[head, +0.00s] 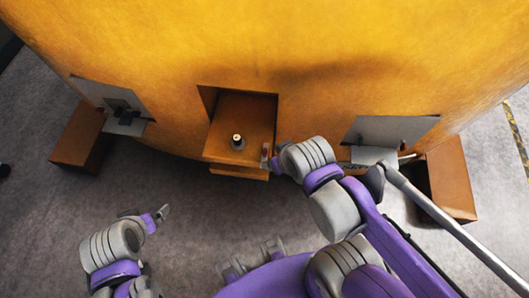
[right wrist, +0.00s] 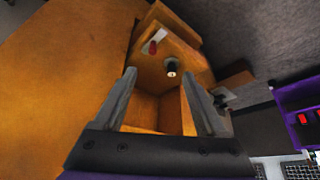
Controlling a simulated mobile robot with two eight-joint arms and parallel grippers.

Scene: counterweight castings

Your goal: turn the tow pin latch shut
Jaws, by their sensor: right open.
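The tow pin (head: 237,141), dark with a pale top, stands upright in the orange bracket at the middle of the yellow casting; it also shows in the right wrist view (right wrist: 171,67). The latch, a small grey plate (right wrist: 158,37) with a red piece (right wrist: 152,47), is at the bracket's side; in the head view it is small (head: 265,154). My right gripper (head: 276,163) is beside the latch in the head view. In the right wrist view its fingers (right wrist: 163,98) are spread and empty, with the pin and latch beyond them. My left gripper (head: 162,213) is low at the left, away from the bracket.
The large yellow casting (head: 260,50) fills the top. Grey plates stand at its left (head: 115,102) and right (head: 390,130), with brown blocks beside them (head: 78,138) (head: 450,180). A grey bar (head: 450,230) slants at the right. The floor left of centre is open.

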